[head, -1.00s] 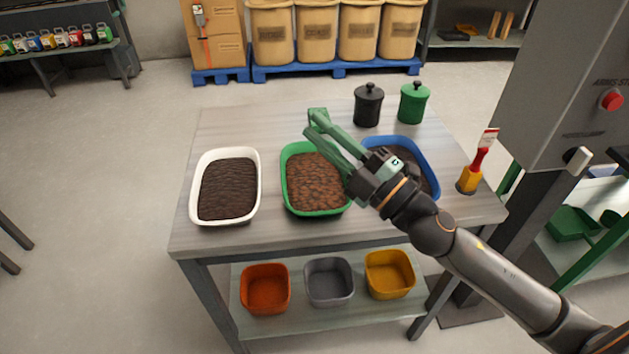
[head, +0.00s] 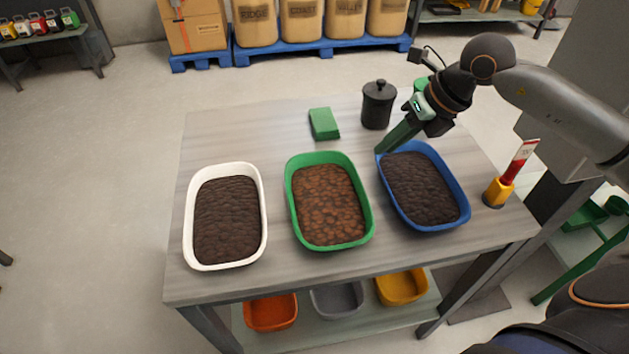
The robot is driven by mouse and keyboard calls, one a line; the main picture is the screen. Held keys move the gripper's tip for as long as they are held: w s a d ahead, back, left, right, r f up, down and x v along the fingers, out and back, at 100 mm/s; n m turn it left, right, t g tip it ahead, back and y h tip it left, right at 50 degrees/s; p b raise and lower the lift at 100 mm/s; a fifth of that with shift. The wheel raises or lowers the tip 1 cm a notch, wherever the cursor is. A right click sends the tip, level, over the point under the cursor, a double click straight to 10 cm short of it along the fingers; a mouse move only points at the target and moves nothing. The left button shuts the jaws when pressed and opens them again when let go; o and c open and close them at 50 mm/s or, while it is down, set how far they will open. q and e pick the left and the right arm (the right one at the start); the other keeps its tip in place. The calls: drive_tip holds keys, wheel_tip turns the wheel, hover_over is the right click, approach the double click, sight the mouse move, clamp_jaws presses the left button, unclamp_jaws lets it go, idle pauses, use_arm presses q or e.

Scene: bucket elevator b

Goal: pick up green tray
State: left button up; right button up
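The green tray (head: 369,212) stands on the table between two other trays and is filled with reddish-brown, lumpy material. My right gripper (head: 383,148) has green fingers pointing down at the far left corner of the blue tray (head: 462,219), to the right of and beyond the green tray. Its fingers overlap in this view, so their gap is hidden, and I cannot tell if they touch the blue rim. My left gripper is not in view.
A white tray (head: 188,231) of dark material stands left. A red-handled tool (head: 512,165) stands right in a yellow holder. Bins sit on the lower shelf.

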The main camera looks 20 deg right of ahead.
sight(357, 175)
drive_tip(key=x, duration=0.6)
drive_tip(key=p+x, duration=0.1)
drive_tip(key=x, duration=0.5)
drive_tip(key=shift+s+a+f, duration=0.1)
drive_tip(key=shift+s+f, duration=0.05)
drive_tip(key=shift+f, duration=0.15)
drive_tip(key=shift+c, duration=0.3)
clamp_jaws()
idle(0.6)
